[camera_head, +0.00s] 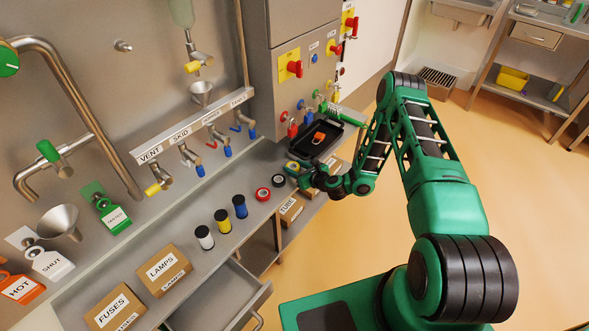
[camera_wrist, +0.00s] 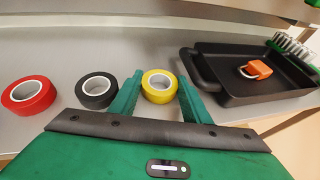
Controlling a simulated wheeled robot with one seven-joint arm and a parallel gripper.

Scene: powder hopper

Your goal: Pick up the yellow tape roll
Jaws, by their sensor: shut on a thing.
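The yellow tape roll (camera_wrist: 147,91) is between the two green fingers of my gripper (camera_wrist: 159,91) in the wrist view. The fingers are shut on its sides, and its white core faces up. In the head view the yellow roll (camera_head: 290,164) shows at the tip of my gripper (camera_head: 296,172), partly hidden by it. The roll is at or close to the steel shelf; I cannot tell whether it touches it.
A black tape roll (camera_wrist: 97,101) and a red tape roll (camera_wrist: 19,105) lie left of my gripper. A black tray (camera_wrist: 235,98) with an orange padlock-like item (camera_wrist: 257,69) and a brush (camera_wrist: 290,46) is close on the right. Cardboard boxes (camera_head: 291,209) sit below the shelf edge.

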